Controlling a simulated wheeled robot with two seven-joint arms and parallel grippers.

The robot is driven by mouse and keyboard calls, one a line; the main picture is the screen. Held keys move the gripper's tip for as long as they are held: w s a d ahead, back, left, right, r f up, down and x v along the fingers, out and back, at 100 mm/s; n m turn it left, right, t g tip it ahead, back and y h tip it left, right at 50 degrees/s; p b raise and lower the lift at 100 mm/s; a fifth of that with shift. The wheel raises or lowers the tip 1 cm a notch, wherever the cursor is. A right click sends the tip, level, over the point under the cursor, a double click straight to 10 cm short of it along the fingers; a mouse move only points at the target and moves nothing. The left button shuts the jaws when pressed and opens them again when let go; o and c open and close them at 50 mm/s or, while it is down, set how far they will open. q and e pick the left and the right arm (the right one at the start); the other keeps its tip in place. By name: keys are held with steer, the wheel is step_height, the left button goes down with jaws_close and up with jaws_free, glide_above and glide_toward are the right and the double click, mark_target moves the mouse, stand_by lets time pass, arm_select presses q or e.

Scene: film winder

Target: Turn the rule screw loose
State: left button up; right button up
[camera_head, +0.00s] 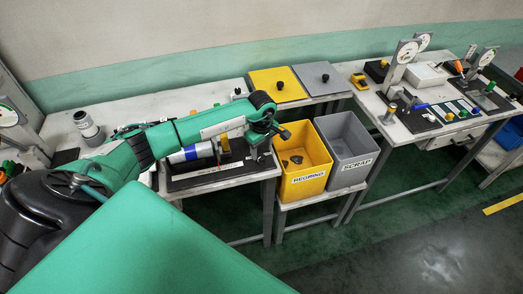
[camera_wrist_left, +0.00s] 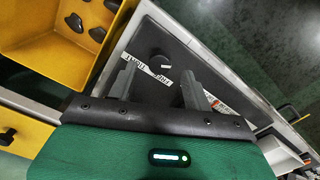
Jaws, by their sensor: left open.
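My left gripper (camera_head: 279,130) reaches in from the left over the right end of the winder's dark base (camera_head: 215,177). In the left wrist view its two fingers (camera_wrist_left: 159,88) are spread apart with nothing between them. A small black knob (camera_wrist_left: 157,57), which looks like the rule screw, stands on a dark grey plate just beyond the fingertips. A white printed label (camera_wrist_left: 148,68) lies beside the knob; I cannot read it clearly. In the head view I cannot make out the knob. My right gripper is not in view.
The yellow regrind bin (camera_head: 303,181) holds dark pieces and stands just right of the winder table. The grey scrap bin (camera_head: 347,178) is beside it. Yellow (camera_head: 277,86) and grey (camera_head: 322,79) panels lie behind. Another workbench with instruments stands at the right.

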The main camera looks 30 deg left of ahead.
mark_target(262, 157)
arm_select(q)
step_height(262, 157, down, 2)
steer(key=shift+f, duration=0.1)
steer(key=shift+f+p, duration=0.3)
steer(key=shift+f, duration=0.15)
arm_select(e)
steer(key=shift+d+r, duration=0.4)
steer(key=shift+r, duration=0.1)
arm_select(q)
steer(key=c, duration=1)
steer(key=shift+o, duration=0.2)
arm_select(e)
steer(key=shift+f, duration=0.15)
